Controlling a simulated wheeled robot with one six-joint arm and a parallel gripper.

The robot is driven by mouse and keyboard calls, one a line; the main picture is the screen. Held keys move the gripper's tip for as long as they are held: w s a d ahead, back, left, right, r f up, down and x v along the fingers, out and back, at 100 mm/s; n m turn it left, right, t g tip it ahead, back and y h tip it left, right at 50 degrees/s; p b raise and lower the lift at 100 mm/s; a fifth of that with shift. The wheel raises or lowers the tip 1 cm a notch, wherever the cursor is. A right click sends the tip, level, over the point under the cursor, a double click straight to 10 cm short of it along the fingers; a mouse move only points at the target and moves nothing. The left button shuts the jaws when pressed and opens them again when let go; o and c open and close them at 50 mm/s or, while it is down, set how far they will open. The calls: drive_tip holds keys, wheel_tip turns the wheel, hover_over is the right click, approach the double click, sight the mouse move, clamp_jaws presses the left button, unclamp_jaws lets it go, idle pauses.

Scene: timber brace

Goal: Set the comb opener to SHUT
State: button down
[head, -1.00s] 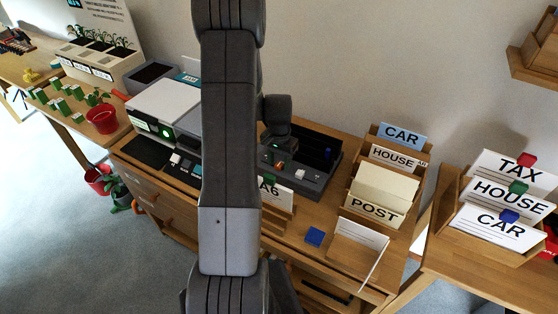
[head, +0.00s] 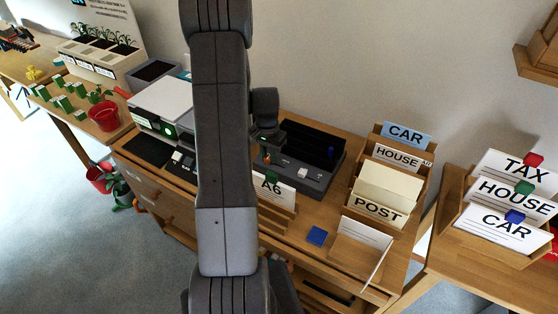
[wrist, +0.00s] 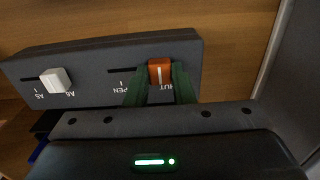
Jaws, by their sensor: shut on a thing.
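The comb opener is an orange slider knob (wrist: 159,69) with a white line, on the front of a dark grey machine (wrist: 100,65). In the wrist view the knob stands at the right end of its slot, by lettering that reads "HUT". The "PEN" lettering is to its left, by the bare part of the slot. My gripper (wrist: 160,86) has its green fingers on both sides of the knob, shut on it. The fingers hide part of the lettering. In the head view my gripper (head: 266,147) is at the machine's left end, partly behind my arm.
An A6 card holder (head: 273,190) stands before the machine.

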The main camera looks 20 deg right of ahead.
drive_tip(key=shift+w+a+r, duration=0.1)
drive_tip(key=shift+w+a, duration=0.25)
drive_tip(key=shift+w, duration=0.15)
drive_tip(key=c, duration=1.2)
unclamp_jaws()
drive_tip(key=shift+w+a, duration=0.15)
drive_tip(key=shift+a, duration=0.05)
drive_tip(key=shift+c, duration=0.2)
wheel_tip(320, 180, up, 14)
drive_tip(key=shift+b, duration=0.35)
drive_tip(key=shift+f, duration=0.25)
